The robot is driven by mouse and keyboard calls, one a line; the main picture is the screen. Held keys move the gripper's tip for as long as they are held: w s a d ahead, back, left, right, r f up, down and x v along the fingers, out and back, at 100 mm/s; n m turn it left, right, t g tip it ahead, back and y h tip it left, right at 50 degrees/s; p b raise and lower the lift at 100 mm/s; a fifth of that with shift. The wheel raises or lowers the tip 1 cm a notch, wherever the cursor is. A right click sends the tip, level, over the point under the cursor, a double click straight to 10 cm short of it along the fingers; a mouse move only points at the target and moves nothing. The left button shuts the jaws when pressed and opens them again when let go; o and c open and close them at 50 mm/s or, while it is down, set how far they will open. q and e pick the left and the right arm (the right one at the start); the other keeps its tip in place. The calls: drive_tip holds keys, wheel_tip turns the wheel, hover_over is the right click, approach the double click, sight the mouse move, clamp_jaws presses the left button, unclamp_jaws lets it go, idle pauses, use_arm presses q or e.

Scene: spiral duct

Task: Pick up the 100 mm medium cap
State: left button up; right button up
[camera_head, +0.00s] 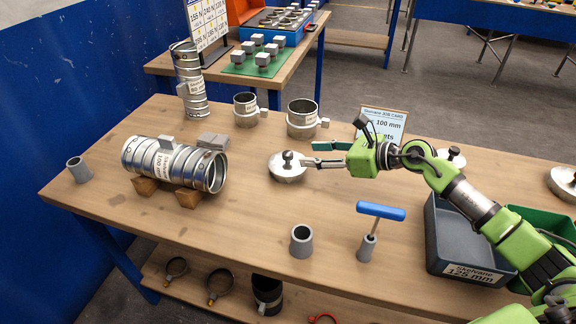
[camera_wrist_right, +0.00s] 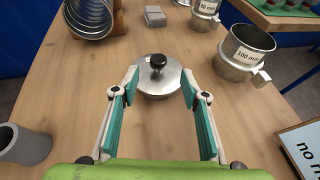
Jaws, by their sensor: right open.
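A round silver cap with a dark knob (camera_head: 287,172) lies flat on the workbench, knob up; I cannot read a size on it. It also shows in the right wrist view (camera_wrist_right: 158,88), centred ahead between the fingers. My right gripper (camera_head: 309,154) is open and empty, its fingers reaching left towards the cap. In the right wrist view the fingertips (camera_wrist_right: 160,79) stand to either side of the cap's near part; contact cannot be told. Another knobbed cap (camera_head: 452,153) is partly hidden behind my right arm, and a third (camera_head: 564,183) lies at the right edge. My left gripper is not in view.
A spiral duct (camera_head: 160,165) rests on wooden blocks at left. Two metal collars (camera_head: 302,120) stand behind the cap. A grey cup (camera_head: 301,241), a blue T-handle tool (camera_head: 380,211) and a grey bin (camera_head: 450,235) stand in front. A card (camera_head: 385,121) stands behind my gripper.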

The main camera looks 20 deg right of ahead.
sight(292, 154)
drive_tip(key=x, duration=0.3)
drive_tip(key=shift+w+a+f, duration=0.1)
drive_tip(key=shift+w+a, duration=0.2)
drive_tip(key=shift+w+a+f+p, duration=0.2)
drive_tip(key=shift+w+a+p, duration=0.1)
drive_tip(key=shift+p, duration=0.15)
drive_tip(key=p+x, duration=0.1)
drive_tip(key=x, duration=0.3)
drive_tip(key=shift+w+a+f, duration=0.1)
drive_tip(key=shift+a+f, duration=0.1)
drive_tip(key=shift+f, duration=0.1)
clamp_jaws()
